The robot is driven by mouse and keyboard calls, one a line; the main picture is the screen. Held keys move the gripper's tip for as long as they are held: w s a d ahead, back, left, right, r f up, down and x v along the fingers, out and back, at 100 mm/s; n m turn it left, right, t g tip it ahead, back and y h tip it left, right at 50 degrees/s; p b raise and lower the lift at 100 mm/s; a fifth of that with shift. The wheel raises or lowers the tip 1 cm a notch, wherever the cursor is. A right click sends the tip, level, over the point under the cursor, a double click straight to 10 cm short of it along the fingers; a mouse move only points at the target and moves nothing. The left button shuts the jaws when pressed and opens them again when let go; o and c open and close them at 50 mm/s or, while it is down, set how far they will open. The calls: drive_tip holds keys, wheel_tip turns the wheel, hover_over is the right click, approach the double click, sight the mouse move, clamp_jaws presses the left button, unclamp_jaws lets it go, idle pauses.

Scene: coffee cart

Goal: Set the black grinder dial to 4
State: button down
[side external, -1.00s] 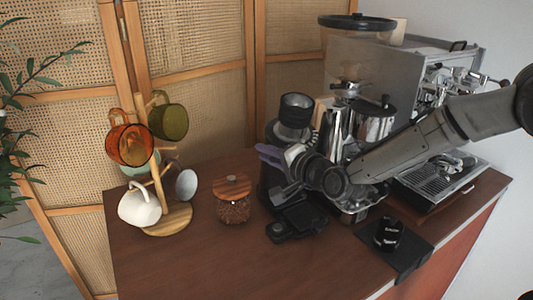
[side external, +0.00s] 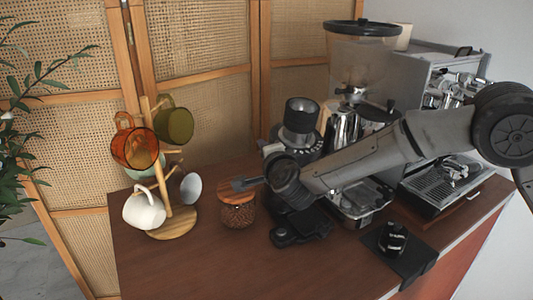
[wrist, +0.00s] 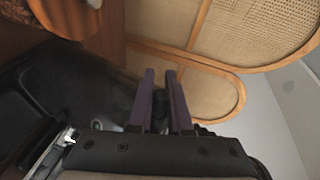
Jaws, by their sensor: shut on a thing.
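The black grinder (side external: 300,118) stands near the back of the counter, with a dark cup-like top. My gripper (wrist: 162,78) is at the grinder's near side; in the side view my wrist hides its fingers and the grinder's lower front. In the wrist view its two purple-grey fingers are closed on a small dark piece, which looks like the black grinder dial (wrist: 160,108). The dial's number marks and pointer cannot be read in either view.
A mug tree (side external: 172,230) with several mugs is farther left. The espresso machine (side external: 440,185) is at right. A black tamper (side external: 393,238) stands on a black mat (side external: 415,258) at the front.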

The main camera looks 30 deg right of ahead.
drive_tip(key=shift+w+r+m+h, duration=0.15)
drive_tip(key=shift+w+m+h, duration=0.2)
drive_tip(key=shift+m+h, duration=0.3)
drive_tip(key=shift+d, duration=0.1)
drive_tip(key=c, duration=0.8)
unclamp_jaws()
drive_tip(key=shift+c, duration=0.2)
drive_tip(key=v, duration=1.4)
drive_tip(key=shift+r, duration=0.15)
drive_tip(key=shift+w, duration=0.15)
